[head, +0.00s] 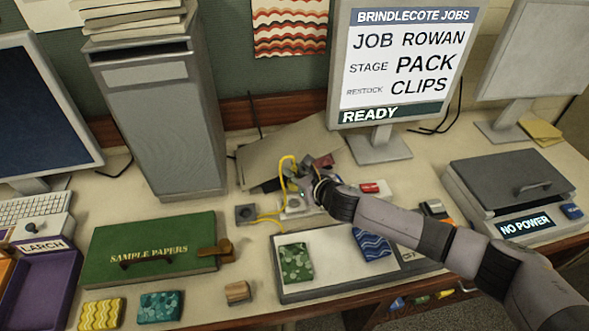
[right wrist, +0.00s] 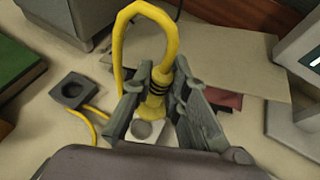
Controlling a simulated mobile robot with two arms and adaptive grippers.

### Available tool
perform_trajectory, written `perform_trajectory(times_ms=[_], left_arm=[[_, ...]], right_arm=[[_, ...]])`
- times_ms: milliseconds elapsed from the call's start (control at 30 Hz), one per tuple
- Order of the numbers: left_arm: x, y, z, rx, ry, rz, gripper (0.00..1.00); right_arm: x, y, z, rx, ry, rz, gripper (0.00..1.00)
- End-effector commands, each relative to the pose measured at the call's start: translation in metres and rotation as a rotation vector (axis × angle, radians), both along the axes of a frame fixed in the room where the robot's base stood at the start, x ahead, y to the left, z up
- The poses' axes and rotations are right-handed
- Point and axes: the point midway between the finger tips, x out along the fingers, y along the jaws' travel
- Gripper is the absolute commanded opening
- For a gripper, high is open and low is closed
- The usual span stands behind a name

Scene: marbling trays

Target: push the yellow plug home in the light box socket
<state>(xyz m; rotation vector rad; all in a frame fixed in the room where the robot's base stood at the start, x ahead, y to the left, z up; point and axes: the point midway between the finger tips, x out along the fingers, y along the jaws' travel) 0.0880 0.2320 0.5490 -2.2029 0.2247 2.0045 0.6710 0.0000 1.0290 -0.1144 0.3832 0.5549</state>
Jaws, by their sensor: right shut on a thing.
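The yellow plug (right wrist: 153,106) has dark ribs and a thick yellow cable (right wrist: 118,40) looping up from its top. My right gripper (right wrist: 162,78) is shut on the plug, with one finger on each side. The plug points down at a small pale block (right wrist: 172,134) with a round feature; whether it is seated there cannot be told. In the head view my right gripper (head: 297,187) hides most of the plug, and the yellow cable (head: 284,165) arches above it. The light box (head: 328,262) has a pale panel in a dark frame, in front of the gripper. My left gripper is not in view.
A dark block with a round hole (head: 245,213) sits left of the gripper, beside yellow cable. A green Sample Papers box (head: 150,236) stands further left. A small box with a red top (head: 372,188) is close on the right. A monitor (head: 382,148) stands behind.

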Motion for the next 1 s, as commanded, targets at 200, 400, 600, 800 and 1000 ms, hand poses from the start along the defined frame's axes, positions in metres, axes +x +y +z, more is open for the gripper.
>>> perform_trajectory(times_ms=[200, 400, 600, 800, 1000], left_arm=[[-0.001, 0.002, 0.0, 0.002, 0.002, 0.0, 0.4], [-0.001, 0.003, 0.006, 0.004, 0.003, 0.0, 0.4], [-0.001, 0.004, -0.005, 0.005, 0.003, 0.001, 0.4], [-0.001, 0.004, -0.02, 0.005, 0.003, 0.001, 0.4], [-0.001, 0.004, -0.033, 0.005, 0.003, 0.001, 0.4]], right_arm=[[0.0, 0.0, 0.0, 0.001, -0.001, 0.0, 0.0], [-0.001, 0.0, 0.003, -0.003, 0.001, -0.005, 0.0], [-0.002, -0.001, -0.013, -0.002, 0.003, -0.008, 0.0], [-0.002, 0.0, -0.033, -0.002, 0.002, -0.007, 0.0], [-0.002, 0.0, -0.051, -0.002, 0.001, -0.007, 0.0]])
